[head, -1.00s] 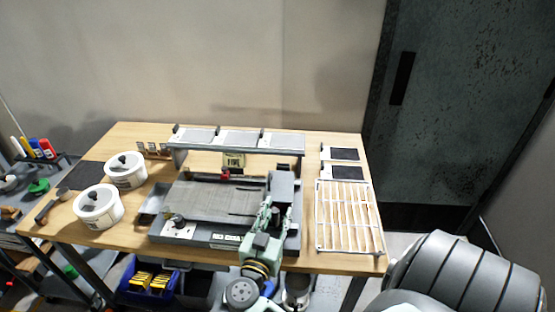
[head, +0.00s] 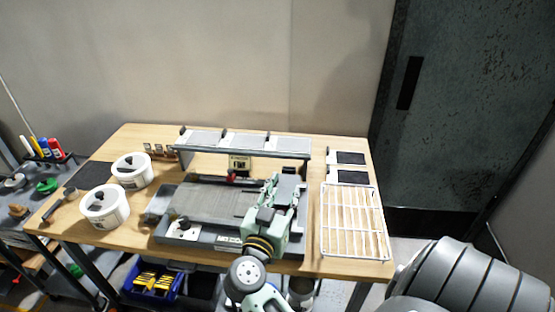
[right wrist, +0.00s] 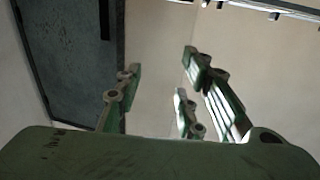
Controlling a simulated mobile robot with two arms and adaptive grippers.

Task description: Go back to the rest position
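My right gripper (head: 284,187) is pale green and stands over the right part of the grey bench machine (head: 225,203), with its fingers toward the back wall. In the right wrist view its fingers (right wrist: 162,64) are spread apart, with only wall and door behind the gap. It holds nothing that I can see. Whether it touches the machine cannot be told. My left gripper is out of view.
The wooden table (head: 140,232) carries two white tubs (head: 105,210), a raised rack (head: 240,150) at the back and a white wire grid (head: 353,222) at the right. A blue bin (head: 152,283) stands below. A ribbed grey object (head: 475,275) is at the lower right.

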